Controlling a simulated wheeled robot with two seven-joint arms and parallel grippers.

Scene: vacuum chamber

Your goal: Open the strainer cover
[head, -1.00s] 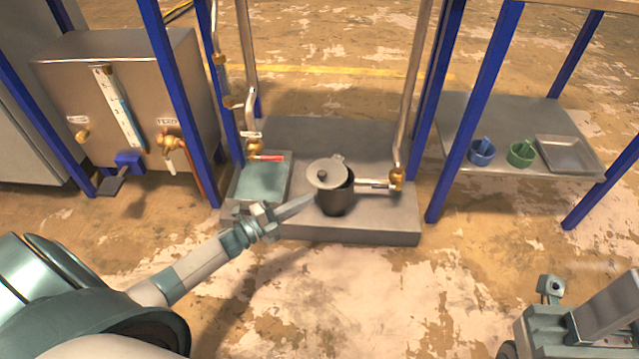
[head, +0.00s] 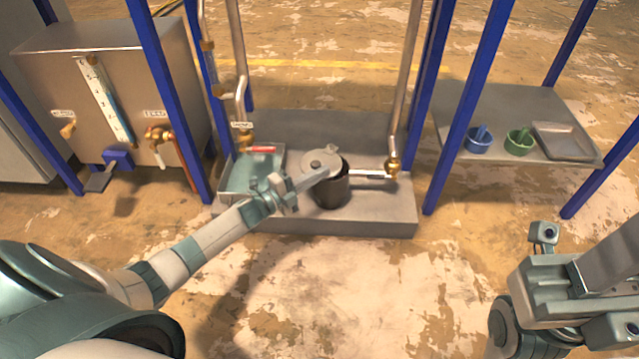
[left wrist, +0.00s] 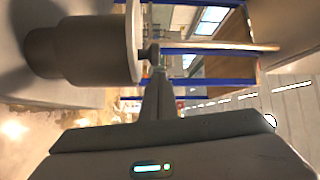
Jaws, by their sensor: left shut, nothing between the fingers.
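The strainer is a dark round pot (head: 333,192) on a low grey platform. Its flat grey cover (head: 318,158) with a small knob lies at its top, set toward the left, with the dark pot rim showing on the right. My left gripper (head: 327,173) is shut and empty, its fingertips at the cover's near side, overlapping it in view. In the left wrist view the pot (left wrist: 75,52) and the cover's edge (left wrist: 134,45) appear sideways, with my shut fingers (left wrist: 157,80) close by the knob; contact is unclear. My right arm's end (head: 560,290) is at the lower right, its fingers not distinguishable.
Blue posts (head: 470,110) flank the platform (head: 380,215). A right-hand shelf holds blue (head: 479,142) and green (head: 519,145) cups. The front floor is clear.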

